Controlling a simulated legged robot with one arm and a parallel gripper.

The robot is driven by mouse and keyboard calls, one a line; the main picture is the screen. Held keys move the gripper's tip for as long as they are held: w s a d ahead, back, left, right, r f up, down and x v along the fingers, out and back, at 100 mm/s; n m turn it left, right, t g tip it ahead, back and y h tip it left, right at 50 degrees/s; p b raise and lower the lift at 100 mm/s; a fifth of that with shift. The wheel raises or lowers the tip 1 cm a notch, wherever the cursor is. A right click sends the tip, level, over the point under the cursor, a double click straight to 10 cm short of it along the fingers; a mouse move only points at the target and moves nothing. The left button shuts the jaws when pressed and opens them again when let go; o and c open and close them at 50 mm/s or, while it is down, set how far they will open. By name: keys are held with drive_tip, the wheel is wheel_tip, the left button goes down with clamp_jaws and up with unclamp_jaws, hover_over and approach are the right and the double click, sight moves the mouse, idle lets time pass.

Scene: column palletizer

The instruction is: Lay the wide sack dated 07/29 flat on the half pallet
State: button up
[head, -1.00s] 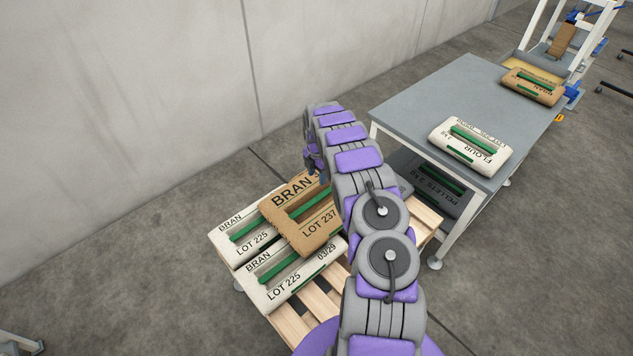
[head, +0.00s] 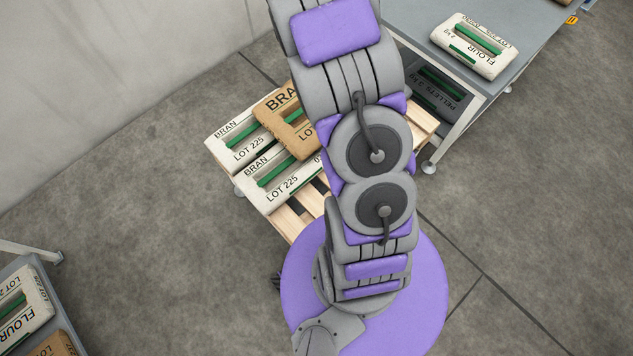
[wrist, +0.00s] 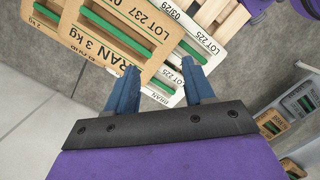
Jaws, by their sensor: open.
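The half pallet (head: 290,222) stands left of my arm in the head view, with bare slats at its front and right. A brown BRAN sack, LOT 237 (head: 270,106), lies across two white BRAN sacks, LOT 225 (head: 222,148) and (head: 288,188), one dated 03/29 in the wrist view. My arm hides part of the stack. In the wrist view my gripper (wrist: 160,88) is open and empty above the stack, its blue fingers apart beside the brown sack (wrist: 110,50). I cannot read 07/29 on any sack.
A grey table (head: 530,25) at upper right bears a white FLOUR sack (head: 474,46); a dark PELLETS sack (head: 440,90) lies beneath. At lower left, another stand holds a white FLOUR sack (head: 22,305) and a brown sack (head: 55,345). Bare floor separates it from the pallet.

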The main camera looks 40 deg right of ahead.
drive_tip(key=s+a+r+m, duration=0.45)
drive_tip(key=s+a, duration=0.35)
drive_tip(key=s, duration=0.4)
drive_tip(key=s+a+r+m, duration=0.4)
drive_tip(key=s+a+r, duration=0.3)
drive_tip(key=s, duration=0.5)
drive_tip(key=s+a+f+m, duration=0.1)
drive_tip(key=s+a, duration=0.1)
drive_tip(key=s, duration=0.3)
drive_tip(key=s+a+f+m+y, duration=0.1)
drive_tip(key=s+a, duration=0.2)
drive_tip(key=s, duration=0.3)
drive_tip(key=shift+s+a+g, duration=0.15)
drive_tip(key=shift+s+g, duration=0.15)
